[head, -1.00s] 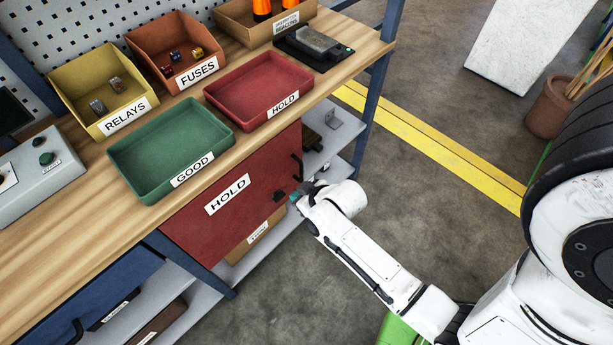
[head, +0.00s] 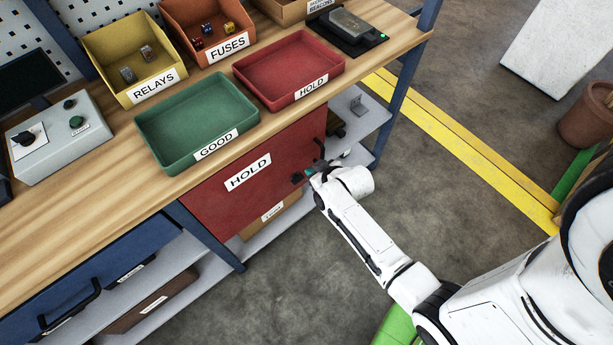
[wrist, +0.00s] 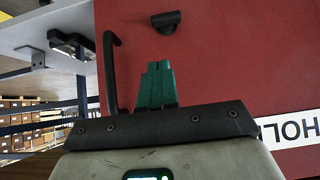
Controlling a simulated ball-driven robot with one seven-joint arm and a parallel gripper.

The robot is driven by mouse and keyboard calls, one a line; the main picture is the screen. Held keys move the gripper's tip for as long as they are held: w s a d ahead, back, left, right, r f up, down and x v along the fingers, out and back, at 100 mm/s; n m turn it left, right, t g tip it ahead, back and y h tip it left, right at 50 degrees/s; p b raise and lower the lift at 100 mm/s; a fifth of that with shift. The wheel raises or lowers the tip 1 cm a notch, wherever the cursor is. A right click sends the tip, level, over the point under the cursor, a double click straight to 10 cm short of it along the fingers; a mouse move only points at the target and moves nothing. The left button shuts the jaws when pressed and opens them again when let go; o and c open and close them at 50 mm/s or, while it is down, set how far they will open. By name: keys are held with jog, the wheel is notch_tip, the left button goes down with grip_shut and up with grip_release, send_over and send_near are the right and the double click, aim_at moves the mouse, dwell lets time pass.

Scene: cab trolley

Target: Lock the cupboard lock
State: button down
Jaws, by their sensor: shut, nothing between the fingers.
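The red cupboard door labelled HOLD (head: 225,205) is under the workbench and looks closed. In the wrist view the door (wrist: 225,60) fills the middle and right, with a black handle (wrist: 110,70) along its edge. The small black lock knob (wrist: 166,21) sits on the door just beyond the fingertips. In the head view the lock (head: 297,178) shows beside my gripper (head: 312,170). My gripper's green fingers (wrist: 160,66) are together and empty, pointing toward the lock. They look apart from it, but the exact gap is hard to tell.
The bench above carries a green GOOD tray (head: 165,165), a red HOLD tray (head: 245,90) and a control box (head: 60,140). A grey shelf (head: 362,133) with metal parts lies right of the cupboard. The floor (head: 310,265) in front is open.

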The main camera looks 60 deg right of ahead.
aim_at(301, 175)
jog(key=shift+w+d+f, duration=0.15)
jog(key=shift+w+f, duration=0.3)
jog(key=shift+f, duration=0.7)
jog(key=shift+w+d+f, duration=0.1)
jog(key=shift+w+f, duration=0.4)
jog(key=shift+f, duration=0.7)
jog(key=shift+w+d+f, duration=0.15)
jog(key=shift+w+f, duration=0.3)
jog(key=shift+f, duration=0.7)
jog(key=shift+b, duration=0.45)
